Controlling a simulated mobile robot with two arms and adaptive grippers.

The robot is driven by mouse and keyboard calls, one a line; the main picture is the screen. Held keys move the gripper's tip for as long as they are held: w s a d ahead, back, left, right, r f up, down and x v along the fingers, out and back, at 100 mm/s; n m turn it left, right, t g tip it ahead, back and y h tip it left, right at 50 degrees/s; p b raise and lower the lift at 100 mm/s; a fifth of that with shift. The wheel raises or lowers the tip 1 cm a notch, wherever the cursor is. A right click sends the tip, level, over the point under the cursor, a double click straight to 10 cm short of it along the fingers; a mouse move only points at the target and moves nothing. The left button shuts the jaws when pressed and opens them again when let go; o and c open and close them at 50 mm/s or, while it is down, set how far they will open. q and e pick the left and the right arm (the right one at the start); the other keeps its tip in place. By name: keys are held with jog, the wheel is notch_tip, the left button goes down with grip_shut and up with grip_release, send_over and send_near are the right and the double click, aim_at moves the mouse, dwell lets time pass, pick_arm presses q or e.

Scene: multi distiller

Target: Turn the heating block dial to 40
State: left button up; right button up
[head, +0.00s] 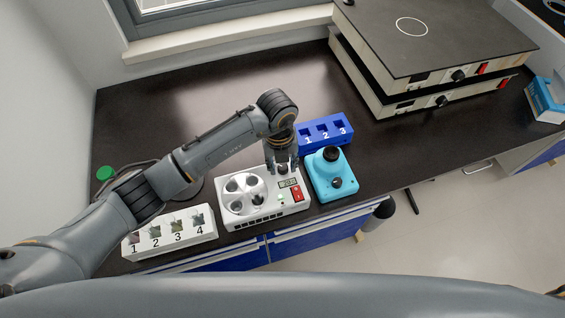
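The white block with round wells, which I take to be the heating block (240,208), sits near the front edge of the dark bench. Its right end has a small display (287,183) and a red switch (297,194). The display reading is too small to tell. My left gripper (283,166) points down just over the back right part of this block, near the display. Its fingertips are small and dark, so I cannot tell how far apart they are. No dial shows clearly on the block; the gripper may cover it. My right gripper is out of view.
A turquoise mixer-like device (322,186) stands close on the right, with a blue numbered rack (312,145) behind. A white numbered rack (200,232) is at left. Stacked hotplates (440,60) with dials stand back right.

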pick_arm(q)
grip_shut()
jog(key=shift+w+f+m+b, duration=0.1)
jog(key=shift+f+m+b, duration=0.05)
jog(key=shift+m+b, duration=0.7)
jog(key=m+b, duration=0.5)
jog(key=b, duration=0.1)
jog(key=shift+a+m+b, duration=0.1)
jog(key=shift+m+b, duration=0.95)
jog(key=shift+m, duration=0.1)
jog(key=shift+r, duration=0.2)
jog(key=shift+o, duration=2.1)
grip_release()
